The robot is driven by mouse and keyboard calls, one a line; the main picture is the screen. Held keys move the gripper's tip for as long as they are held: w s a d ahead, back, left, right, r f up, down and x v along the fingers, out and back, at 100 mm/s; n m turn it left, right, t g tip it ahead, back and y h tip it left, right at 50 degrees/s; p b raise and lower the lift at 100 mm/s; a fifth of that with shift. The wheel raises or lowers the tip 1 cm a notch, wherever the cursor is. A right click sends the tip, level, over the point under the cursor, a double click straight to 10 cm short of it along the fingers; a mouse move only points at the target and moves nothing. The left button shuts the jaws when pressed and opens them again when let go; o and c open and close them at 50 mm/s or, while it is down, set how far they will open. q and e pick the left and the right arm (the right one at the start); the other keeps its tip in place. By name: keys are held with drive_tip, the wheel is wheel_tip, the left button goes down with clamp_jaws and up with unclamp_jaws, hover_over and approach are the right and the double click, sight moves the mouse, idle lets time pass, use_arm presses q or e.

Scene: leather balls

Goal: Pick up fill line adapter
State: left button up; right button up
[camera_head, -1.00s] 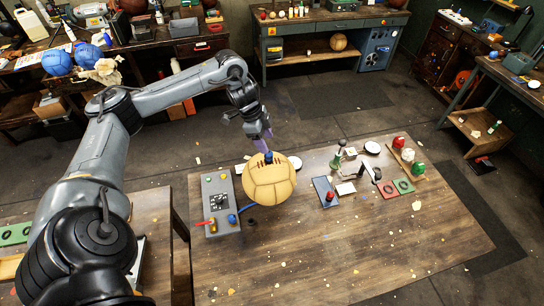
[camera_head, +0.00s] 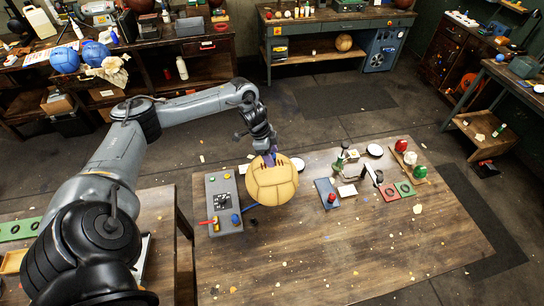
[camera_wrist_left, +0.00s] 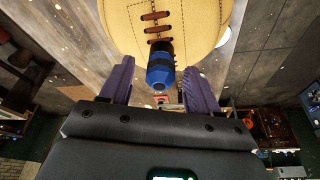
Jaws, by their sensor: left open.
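The fill line adapter (camera_wrist_left: 160,68) is a blue and black cylinder. In the left wrist view it stands out from the tan leather ball (camera_wrist_left: 208,20), just below the ball's brown lacing. My left gripper (camera_wrist_left: 160,85) is open, with one purple finger on each side of the adapter and a gap on both sides. In the head view the gripper (camera_head: 267,155) is at the top of the tan ball (camera_head: 272,184) and hides the adapter there. My right gripper is not in view.
A grey control box (camera_head: 222,203) with coloured knobs stands left of the ball on the wooden table (camera_head: 340,255). A blue plate (camera_head: 325,188) and several small tools lie to the right. The table's front is mostly clear, with scattered scraps.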

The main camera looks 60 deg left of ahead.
use_arm(q)
drive_tip(key=shift+w+d+f, duration=0.15)
drive_tip(key=shift+f, duration=0.5)
drive_tip(key=shift+c, duration=0.2)
drive_tip(key=c, duration=1)
drive_tip(key=shift+r, duration=0.1)
